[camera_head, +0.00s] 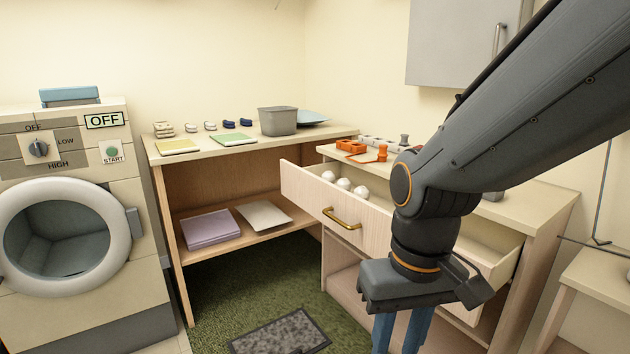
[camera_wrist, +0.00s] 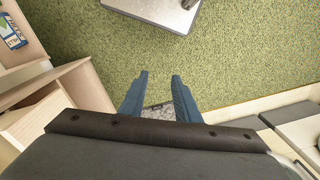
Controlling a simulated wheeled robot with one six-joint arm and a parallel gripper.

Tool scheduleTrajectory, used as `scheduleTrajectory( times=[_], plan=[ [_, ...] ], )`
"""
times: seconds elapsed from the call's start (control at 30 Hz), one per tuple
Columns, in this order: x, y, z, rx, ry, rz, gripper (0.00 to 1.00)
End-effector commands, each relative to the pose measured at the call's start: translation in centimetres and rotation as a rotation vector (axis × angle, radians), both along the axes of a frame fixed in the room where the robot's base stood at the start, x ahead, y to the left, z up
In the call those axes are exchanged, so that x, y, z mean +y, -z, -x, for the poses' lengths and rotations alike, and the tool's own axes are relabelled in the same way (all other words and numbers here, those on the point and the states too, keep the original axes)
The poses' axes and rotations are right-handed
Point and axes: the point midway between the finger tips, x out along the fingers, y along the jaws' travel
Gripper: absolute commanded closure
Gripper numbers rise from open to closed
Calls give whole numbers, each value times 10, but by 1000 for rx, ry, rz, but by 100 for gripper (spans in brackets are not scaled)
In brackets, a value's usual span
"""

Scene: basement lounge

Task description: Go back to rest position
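My gripper (camera_head: 402,338) hangs pointing down in front of the open drawer (camera_head: 335,210), and its lower end is cut off by the bottom of the head view. In the wrist view my gripper (camera_wrist: 160,76) shows two blue fingers apart with nothing held between them. Green carpet (camera_wrist: 235,50) lies below the fingers. Several white balls (camera_head: 344,184) lie in the drawer, partly hidden by my arm.
A washing machine (camera_head: 65,230) stands left. A wooden shelf unit (camera_head: 167,210) bears a grey bin (camera_head: 277,121). A dark mat (camera_head: 281,334) lies on the carpet. A wooden bench (camera_head: 600,275) stands right.

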Motion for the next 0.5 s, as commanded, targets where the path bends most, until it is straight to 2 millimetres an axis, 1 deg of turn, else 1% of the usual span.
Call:
scheduleTrajectory(
  times=[0.03, 0.37, 0.5],
  plan=[
    [-3, -7, 0, 2, 8, 3, 71],
    [-23, -26, -4, 0, 60, 18, 71],
    [-36, -40, -4, 2, 95, 26, 71]
  ],
)
